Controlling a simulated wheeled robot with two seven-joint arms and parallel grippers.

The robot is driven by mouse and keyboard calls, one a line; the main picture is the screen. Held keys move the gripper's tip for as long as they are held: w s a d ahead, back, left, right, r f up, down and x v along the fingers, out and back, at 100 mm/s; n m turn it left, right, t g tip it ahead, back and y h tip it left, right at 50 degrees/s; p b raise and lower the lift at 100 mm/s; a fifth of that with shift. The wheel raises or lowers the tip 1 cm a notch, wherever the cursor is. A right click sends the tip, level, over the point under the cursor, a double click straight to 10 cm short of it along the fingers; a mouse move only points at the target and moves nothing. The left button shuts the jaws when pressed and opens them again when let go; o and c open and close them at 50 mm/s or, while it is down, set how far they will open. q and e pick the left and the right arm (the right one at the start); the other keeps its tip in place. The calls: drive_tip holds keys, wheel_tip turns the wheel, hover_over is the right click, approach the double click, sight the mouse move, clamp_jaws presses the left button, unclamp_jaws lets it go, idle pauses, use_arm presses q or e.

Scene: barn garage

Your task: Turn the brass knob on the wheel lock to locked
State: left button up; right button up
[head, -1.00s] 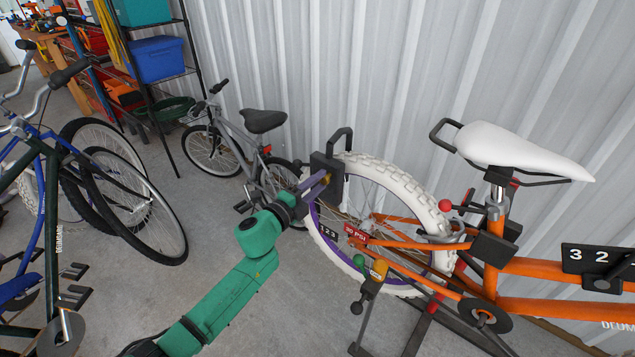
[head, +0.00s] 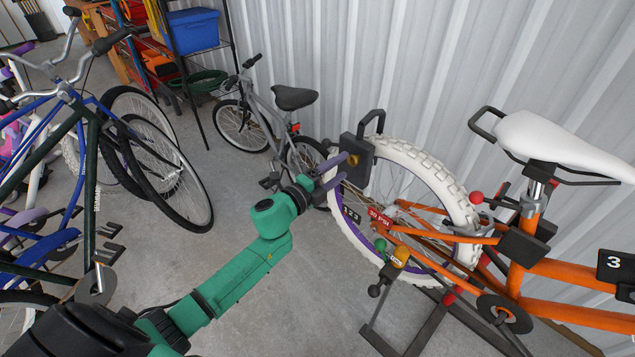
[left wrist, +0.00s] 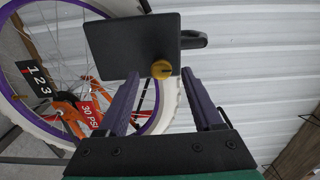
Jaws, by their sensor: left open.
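The wheel lock is a black box (head: 362,145) with a dark shackle, set at the upper left of the white-tyred rear wheel (head: 440,166). Its small round brass knob (head: 353,161) faces my left gripper (head: 344,170). In the left wrist view the knob (left wrist: 161,69) sits near the lower right corner of the lock's face (left wrist: 130,45) and has a dark mark across it. My left gripper is open, its two purple fingers apart. In that view the knob shows between the fingertips; contact is not visible. My right gripper is not in view.
The orange bike (head: 560,270) with a white saddle (head: 560,145) stands along the corrugated wall. A "30 PSI" tag (head: 381,218) and "123" tag (head: 351,215) are at its wheel. A small grey bike (head: 262,125) stands behind; other bikes fill the left. Floor between is clear.

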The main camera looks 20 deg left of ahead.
use_arm(q)
drive_tip(key=b+v, duration=0.1)
drive_tip(key=v, duration=1.1)
drive_tip(key=a+f+n+g+y+p, duration=0.1)
drive_tip(key=a+f+n+y, duration=0.25)
drive_tip(key=f, duration=0.45)
drive_tip(key=a+f+n+g+y+p, duration=0.15)
drive_tip(key=a+f+n, duration=0.25)
drive_tip(key=f, duration=0.5)
drive_tip(key=s+a+f+n+g+y+p, duration=0.1)
drive_tip(key=s+f+n+g, duration=0.2)
drive_tip(key=f, duration=0.4)
drive_tip(key=s+a+f+n+g+y, duration=0.1)
drive_tip(key=s+f+n, duration=0.1)
drive_tip(key=s+f, duration=0.4)
drive_tip(key=s+d+f+n+g, duration=0.2)
drive_tip(key=s+f, duration=0.4)
drive_tip(key=s, duration=0.3)
drive_tip(key=s+d+f+n+g+p, duration=0.1)
drive_tip(key=s+d+f+n+g, duration=0.1)
drive_tip(key=s, duration=0.7)
drive_tip(key=s+d+f+n+g+p, duration=0.1)
drive_tip(key=s+d+f+n+g, duration=0.1)
drive_tip(key=s+f+g, duration=0.3)
drive_tip(key=s+f+n, duration=0.1)
drive_tip(key=s+f, duration=0.3)
drive_tip(key=shift+f, duration=0.3)
drive_tip(key=shift+s, duration=0.1)
